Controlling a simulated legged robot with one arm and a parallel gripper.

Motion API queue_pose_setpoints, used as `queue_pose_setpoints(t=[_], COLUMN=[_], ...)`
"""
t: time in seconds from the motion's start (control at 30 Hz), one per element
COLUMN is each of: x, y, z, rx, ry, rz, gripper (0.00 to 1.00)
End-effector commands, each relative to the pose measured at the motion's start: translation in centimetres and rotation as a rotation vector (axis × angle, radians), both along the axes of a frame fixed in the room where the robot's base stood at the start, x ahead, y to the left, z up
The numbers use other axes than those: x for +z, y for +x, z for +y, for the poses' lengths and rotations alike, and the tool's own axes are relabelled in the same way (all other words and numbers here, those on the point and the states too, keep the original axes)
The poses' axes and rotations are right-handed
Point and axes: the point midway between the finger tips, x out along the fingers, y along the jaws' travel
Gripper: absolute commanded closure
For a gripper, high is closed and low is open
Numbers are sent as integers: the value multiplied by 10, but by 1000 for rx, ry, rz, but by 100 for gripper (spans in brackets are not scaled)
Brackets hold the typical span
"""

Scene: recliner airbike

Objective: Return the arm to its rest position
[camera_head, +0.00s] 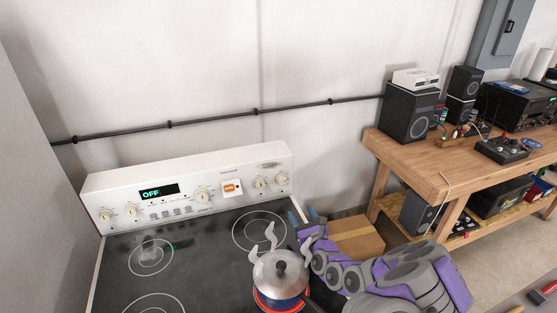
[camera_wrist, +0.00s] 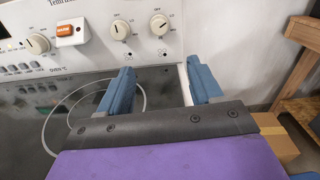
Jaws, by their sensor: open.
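My arm (camera_head: 385,272), purple and grey, reaches from the lower right of the head view toward the stove's right rear. My gripper (camera_head: 305,217) is near the stove's right edge, beside the rear right burner. In the wrist view my gripper (camera_wrist: 160,88) shows two blue fingers spread apart with nothing between them. They point toward the stove's control panel (camera_wrist: 95,32), over the right edge of the cooktop. Part of the arm and the fingers' far ends are hard to make out in the head view.
A cardboard box (camera_head: 356,238) is behind the arm. A wooden workbench (camera_head: 440,165) with speakers stands at right. A grey wall surface (camera_head: 40,200) bounds the left.

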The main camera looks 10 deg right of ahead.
Motion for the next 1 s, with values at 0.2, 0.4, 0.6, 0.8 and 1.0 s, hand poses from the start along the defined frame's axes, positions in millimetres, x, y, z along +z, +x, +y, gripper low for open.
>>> queue_pose_setpoints(t=[0.2, 0.4, 0.6, 0.8, 1.0], x=[35, 119, 196, 254, 277], y=[1, -14, -59, -135, -227], z=[26, 93, 165, 231, 276], rx=[79, 288, 535, 812, 1103], ry=[-17, -73, -160, -285, -459], rz=[-69, -241, -424, -596, -735], gripper=[35, 35, 35, 35, 35])
